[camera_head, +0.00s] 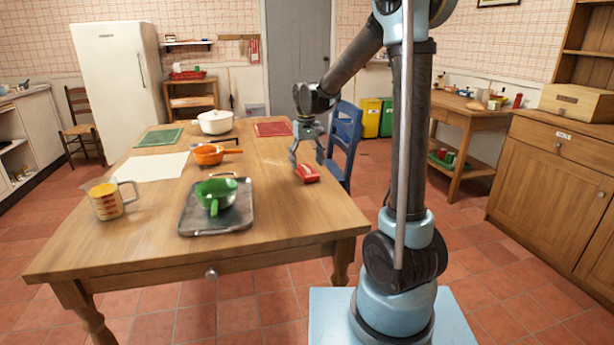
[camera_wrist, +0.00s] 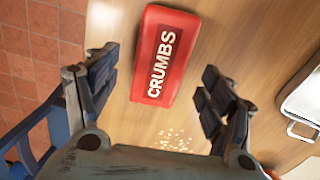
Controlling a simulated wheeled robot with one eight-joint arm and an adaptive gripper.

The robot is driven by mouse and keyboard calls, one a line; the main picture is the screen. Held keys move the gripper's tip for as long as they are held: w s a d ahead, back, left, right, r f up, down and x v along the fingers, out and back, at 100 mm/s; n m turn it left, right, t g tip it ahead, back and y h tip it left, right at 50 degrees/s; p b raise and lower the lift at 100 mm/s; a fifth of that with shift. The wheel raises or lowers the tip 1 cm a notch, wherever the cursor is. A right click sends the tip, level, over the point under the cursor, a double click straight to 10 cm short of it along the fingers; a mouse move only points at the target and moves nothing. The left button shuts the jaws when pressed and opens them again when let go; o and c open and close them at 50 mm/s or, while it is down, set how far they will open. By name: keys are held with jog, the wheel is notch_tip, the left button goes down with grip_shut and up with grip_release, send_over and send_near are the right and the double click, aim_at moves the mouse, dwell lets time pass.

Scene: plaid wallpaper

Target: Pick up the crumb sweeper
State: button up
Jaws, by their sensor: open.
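The crumb sweeper (camera_head: 307,173) is a small red block lying on the wooden table near its right edge. In the wrist view the red sweeper (camera_wrist: 165,55) shows white letters reading CRUMBS, and its near end lies between and ahead of my fingertips. My gripper (camera_head: 307,157) is open and empty, just above the sweeper in the head view. In the wrist view my gripper's two fingers (camera_wrist: 157,85) stand wide apart, one on each side of the sweeper, with no contact visible.
Pale crumbs (camera_wrist: 175,138) lie on the table near the sweeper. A grey tray (camera_head: 187,222) with a green colander (camera_head: 216,197) stands to the left. An orange pan (camera_head: 207,154) is farther back. A blue chair (camera_head: 345,135) stands close by the table's right edge.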

aim_at(307, 169)
jog(key=shift+f, duration=1.9)
jog(key=c, duration=1.2)
notch_tip(307, 169, up, 10)
jog(key=shift+o, duration=0.8)
